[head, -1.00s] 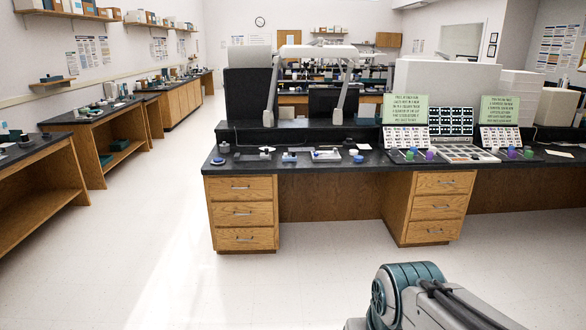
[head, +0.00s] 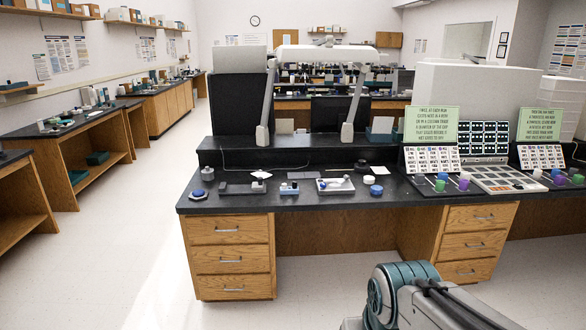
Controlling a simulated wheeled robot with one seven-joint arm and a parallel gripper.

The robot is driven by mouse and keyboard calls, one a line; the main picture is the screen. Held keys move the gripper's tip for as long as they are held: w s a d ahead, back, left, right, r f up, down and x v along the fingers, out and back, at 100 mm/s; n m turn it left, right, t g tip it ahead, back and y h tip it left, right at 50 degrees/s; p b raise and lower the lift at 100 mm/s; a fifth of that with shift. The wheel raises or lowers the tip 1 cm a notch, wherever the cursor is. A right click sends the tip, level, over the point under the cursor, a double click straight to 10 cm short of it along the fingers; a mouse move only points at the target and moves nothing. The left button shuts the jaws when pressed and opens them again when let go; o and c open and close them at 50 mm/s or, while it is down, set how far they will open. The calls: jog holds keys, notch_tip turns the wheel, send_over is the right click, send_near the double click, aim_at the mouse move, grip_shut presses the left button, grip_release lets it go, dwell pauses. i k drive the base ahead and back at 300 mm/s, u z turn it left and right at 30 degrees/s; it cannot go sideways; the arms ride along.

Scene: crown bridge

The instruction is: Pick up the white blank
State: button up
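On the black-topped bench ahead, a small white round piece (head: 368,180) lies right of a white tray (head: 335,187). A second round piece, white with a blue side (head: 376,190), lies just in front of it. A small flat white piece (head: 261,174) lies further left. They are too small here to tell which one is the white blank. Part of my arm shows at the bottom right, well short of the bench. My gripper is not in view.
The bench (head: 310,203) has wooden drawers (head: 231,258) at both sides. Coloured cylinders (head: 441,181) stand at the right by green sign boards (head: 431,124). A dark grey fixture (head: 242,189) and a dark knob (head: 199,194) sit at left. The floor before the bench is clear.

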aim_at(368, 179)
jog(key=i, duration=3.15)
jog(key=z, duration=1.75)
